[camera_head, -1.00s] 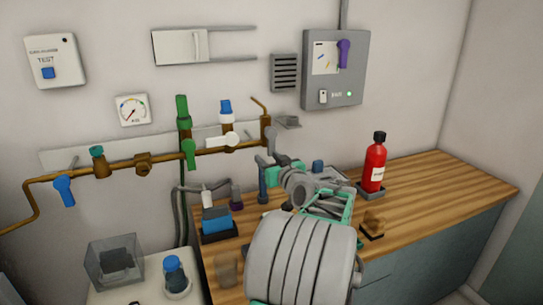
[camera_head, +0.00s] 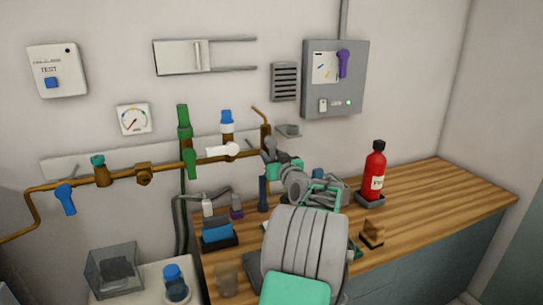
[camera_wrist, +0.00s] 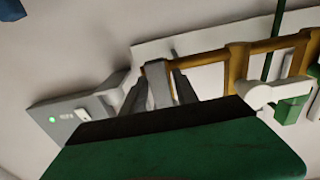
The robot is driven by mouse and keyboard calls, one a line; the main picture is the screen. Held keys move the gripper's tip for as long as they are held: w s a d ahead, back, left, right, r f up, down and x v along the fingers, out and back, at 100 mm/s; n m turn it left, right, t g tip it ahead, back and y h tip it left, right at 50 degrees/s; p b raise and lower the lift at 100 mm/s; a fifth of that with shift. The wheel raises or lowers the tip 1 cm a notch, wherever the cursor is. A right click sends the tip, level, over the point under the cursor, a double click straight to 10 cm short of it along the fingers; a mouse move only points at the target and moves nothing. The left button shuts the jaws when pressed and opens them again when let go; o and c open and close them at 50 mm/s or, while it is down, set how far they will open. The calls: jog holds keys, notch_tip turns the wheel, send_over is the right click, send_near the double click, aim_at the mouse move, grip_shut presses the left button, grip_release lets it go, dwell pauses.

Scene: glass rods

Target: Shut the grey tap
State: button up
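The grey tap's lever (camera_wrist: 159,85) shows in the wrist view against the brass pipe's end, between the two fingers of my gripper (camera_wrist: 162,78). The fingers stand apart, one on each side of it; whether either touches it is hard to tell. In the head view my gripper (camera_head: 268,150) is at the right end of the brass pipe (camera_head: 222,155). There the gripper hides the grey lever, so its angle cannot be read.
A white lever (camera_head: 220,150) and a green tap (camera_head: 190,163) are left of my gripper. Below, the wooden worktop (camera_head: 440,195) holds a red bottle (camera_head: 375,172).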

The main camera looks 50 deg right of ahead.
grip_shut()
dwell(1.1)
